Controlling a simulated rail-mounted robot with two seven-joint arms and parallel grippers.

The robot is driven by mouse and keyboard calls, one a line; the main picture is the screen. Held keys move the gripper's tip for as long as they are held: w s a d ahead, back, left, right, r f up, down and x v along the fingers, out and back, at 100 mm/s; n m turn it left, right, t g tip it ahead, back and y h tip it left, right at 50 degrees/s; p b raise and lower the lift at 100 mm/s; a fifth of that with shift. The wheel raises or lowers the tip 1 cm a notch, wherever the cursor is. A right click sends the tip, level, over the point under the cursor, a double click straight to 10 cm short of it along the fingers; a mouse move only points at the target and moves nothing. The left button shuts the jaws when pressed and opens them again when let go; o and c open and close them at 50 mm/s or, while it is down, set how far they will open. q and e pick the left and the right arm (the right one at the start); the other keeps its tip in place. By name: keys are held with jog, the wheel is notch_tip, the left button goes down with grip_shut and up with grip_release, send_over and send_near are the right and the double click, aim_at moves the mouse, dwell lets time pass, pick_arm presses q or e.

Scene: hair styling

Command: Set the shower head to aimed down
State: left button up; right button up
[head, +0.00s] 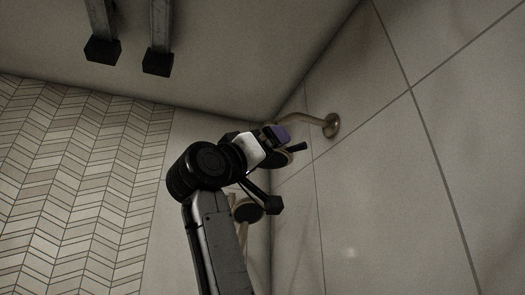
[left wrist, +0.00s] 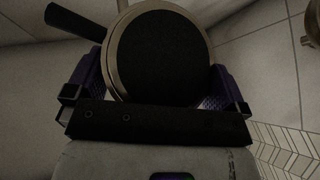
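The shower head (left wrist: 155,55) is a round black disc with a tan rim. In the left wrist view its face is towards the camera. A black stick-like handle (left wrist: 78,22) juts out beside it. In the head view the shower head (head: 281,157) is partly hidden behind my gripper, at the end of a tan pipe (head: 308,119) from the wall; its exact tilt is hard to tell. My left gripper (head: 270,138) is at the shower head, its purple-padded fingers wide apart, one on each side of the disc. Firm contact cannot be told. My right gripper is not identifiable.
The pipe's round mount (head: 332,125) sits on the tiled right wall (head: 420,190). A second dark round fixture (head: 247,211) on a tan stem is below, partly behind my arm. A herringbone-tiled wall (head: 70,190) is at left. Open air lies left of the shower head.

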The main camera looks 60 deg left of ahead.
pick_arm(q)
jog(key=shift+s+d+f, duration=0.1)
jog(key=shift+s+f, duration=0.1)
jog(key=shift+f, duration=0.05)
jog(key=b+v, duration=0.7)
jog(key=v, duration=0.6)
jog(key=shift+s, duration=0.1)
